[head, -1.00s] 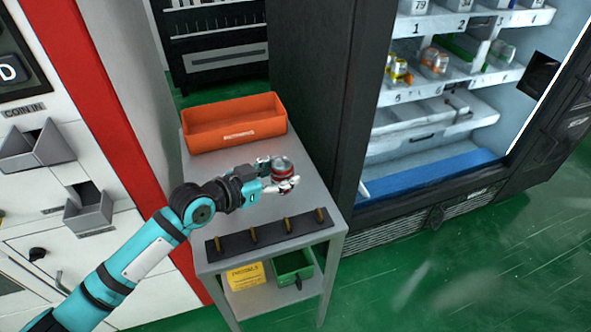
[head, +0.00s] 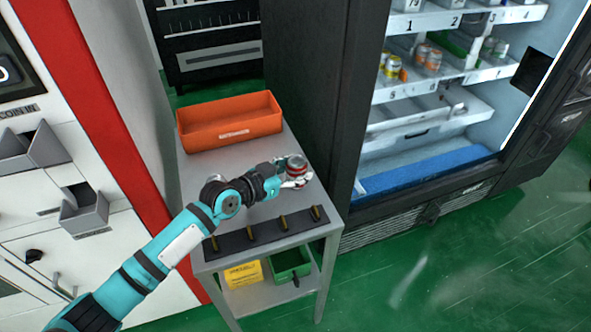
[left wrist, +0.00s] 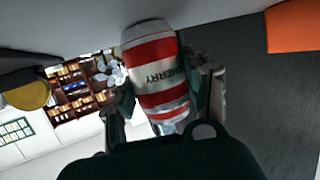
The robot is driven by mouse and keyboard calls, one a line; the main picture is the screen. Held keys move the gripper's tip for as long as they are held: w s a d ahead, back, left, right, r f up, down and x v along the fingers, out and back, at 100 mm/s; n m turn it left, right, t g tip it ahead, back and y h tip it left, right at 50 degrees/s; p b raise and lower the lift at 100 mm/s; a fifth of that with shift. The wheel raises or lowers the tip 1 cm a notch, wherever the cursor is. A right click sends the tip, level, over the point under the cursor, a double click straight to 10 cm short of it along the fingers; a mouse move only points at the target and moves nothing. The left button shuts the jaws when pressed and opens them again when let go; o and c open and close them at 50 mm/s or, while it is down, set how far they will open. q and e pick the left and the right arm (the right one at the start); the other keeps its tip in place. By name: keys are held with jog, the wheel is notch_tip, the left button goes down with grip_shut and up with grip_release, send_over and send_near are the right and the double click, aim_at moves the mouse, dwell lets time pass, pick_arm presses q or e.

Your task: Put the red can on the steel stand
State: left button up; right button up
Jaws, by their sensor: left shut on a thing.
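The red can (head: 296,167), banded red and white with a silver end, is between the fingers of my left gripper (head: 294,178). In the left wrist view the can (left wrist: 157,70) shows the letters "ERRY", with a finger on each side of it. The left gripper is shut on it, over the right part of the steel stand (head: 196,181). The can looks upright in the head view. I cannot tell whether its base touches the top or is just above it. My right gripper is not in view.
An orange bin (head: 230,122) stands at the back of the stand. A dark strip with several brass pegs (head: 250,236) runs along the front edge. A green bin (head: 290,262) and a yellow box (head: 243,274) sit on the lower shelf. An open vending machine (head: 430,150) is to the right.

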pick_arm(q)
jog(key=o, duration=1.3)
jog(key=shift+a+r, duration=0.1)
jog(key=v, duration=1.2)
